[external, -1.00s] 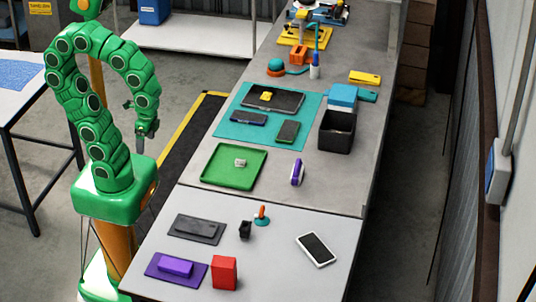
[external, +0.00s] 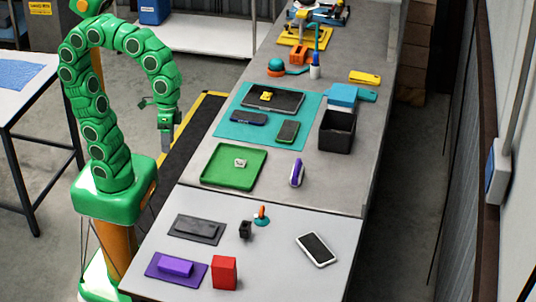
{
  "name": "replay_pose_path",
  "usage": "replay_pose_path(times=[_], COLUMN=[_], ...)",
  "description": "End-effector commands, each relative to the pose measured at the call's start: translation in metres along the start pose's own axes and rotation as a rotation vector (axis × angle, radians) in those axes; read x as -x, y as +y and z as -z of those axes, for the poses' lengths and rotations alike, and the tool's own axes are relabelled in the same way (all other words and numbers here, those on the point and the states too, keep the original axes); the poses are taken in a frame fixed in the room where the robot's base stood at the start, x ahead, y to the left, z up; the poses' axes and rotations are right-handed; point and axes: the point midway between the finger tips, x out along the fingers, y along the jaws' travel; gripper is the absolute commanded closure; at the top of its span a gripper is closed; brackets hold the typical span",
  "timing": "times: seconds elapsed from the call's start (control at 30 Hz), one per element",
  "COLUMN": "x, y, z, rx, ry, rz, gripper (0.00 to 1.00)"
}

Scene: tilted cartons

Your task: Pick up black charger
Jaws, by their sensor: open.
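A small upright black block, which looks like the black charger (external: 245,230), stands on the light front part of the table. It is just left of a small orange-and-teal item (external: 261,215). My gripper (external: 166,150) hangs pointing down, left of the table's edge and level with the green tray. It is open and holds nothing visible. It is well apart from the charger, which is farther right and nearer the camera. The fingertips are small in this view.
A dark grey slab (external: 196,229), a purple block on a purple mat (external: 158,270) and a red box (external: 224,272) lie around the charger. A white phone (external: 316,249) lies to the right. Behind are a green tray (external: 211,176) and a black bin (external: 338,136). Table between charger and phone is clear.

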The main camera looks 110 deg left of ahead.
Motion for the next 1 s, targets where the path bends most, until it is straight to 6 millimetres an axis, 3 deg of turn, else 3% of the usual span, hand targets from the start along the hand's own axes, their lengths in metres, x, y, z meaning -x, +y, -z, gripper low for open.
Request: replay_pose_path(times=[0.1, 0.4, 1.0], x=[0.01, 0.03, 0.003], y=[0.022, 0.062, 0.072], z=[0.013, 0.036, 0.077], rx=[0.024, 0.064, -0.275], ry=[0.008, 0.023, -0.003], rz=[-0.04, -0.121, -0.258], gripper=[0.32, 0.32, 0.32])
